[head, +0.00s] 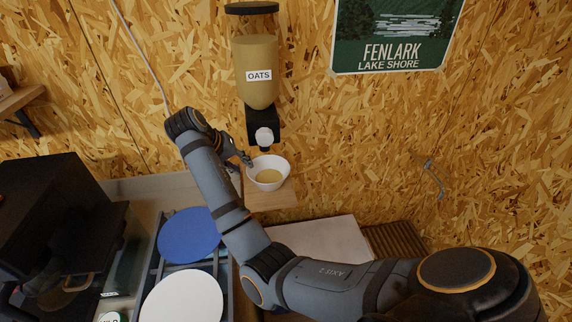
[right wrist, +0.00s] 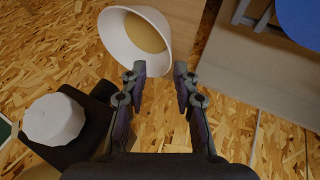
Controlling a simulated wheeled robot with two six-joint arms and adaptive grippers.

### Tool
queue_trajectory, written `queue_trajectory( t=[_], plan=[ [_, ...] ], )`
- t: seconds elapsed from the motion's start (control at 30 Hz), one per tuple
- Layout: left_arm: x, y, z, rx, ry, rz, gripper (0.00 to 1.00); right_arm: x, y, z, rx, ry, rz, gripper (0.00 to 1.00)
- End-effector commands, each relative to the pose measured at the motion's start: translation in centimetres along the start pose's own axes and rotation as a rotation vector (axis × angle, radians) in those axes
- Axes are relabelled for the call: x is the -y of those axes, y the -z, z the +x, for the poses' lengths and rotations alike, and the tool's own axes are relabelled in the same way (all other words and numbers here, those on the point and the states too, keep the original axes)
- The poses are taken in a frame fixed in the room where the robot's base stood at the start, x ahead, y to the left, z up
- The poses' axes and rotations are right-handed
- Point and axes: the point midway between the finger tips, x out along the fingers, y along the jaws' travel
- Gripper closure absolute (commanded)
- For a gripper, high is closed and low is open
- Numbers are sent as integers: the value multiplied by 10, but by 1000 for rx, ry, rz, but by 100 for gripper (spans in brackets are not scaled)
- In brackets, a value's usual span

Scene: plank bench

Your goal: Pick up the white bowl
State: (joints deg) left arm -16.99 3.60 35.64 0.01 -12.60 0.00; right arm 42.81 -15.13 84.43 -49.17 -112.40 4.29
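The white bowl (head: 283,166) stands upright on a small wooden shelf (head: 258,197) below the oats dispenser, with some tan contents at its bottom. In the right wrist view the bowl (right wrist: 115,38) is at the top, left of centre. My right gripper (head: 246,161) is at the bowl's left side, near its rim. My left gripper is not in view.
The oats dispenser (head: 255,75) hangs on the wall, its white knob (head: 264,137) just above the bowl. A blue plate (head: 188,235) and a white plate (head: 182,300) lie at lower left. A black machine (head: 50,215) stands at far left.

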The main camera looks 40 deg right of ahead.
Motion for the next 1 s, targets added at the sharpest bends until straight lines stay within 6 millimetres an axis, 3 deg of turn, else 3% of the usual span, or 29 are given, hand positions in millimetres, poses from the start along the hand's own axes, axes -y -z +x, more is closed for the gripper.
queue_trajectory(
  t=[0.1,0.17,0.33,0.47,0.67,0.77,1.0],
  plan=[
    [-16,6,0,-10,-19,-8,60,5,-2,-3,0,11,-5,70],
    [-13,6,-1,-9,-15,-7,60,5,-1,-2,1,10,-6,70],
    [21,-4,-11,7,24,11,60,3,-1,22,4,5,-7,70],
    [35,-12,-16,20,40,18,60,4,0,42,2,6,-6,70],
    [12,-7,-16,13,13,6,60,5,0,52,0,8,-4,70],
    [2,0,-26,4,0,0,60,6,2,60,3,5,-8,70],
    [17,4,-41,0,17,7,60,12,3,98,2,6,-5,70]
  ],
)
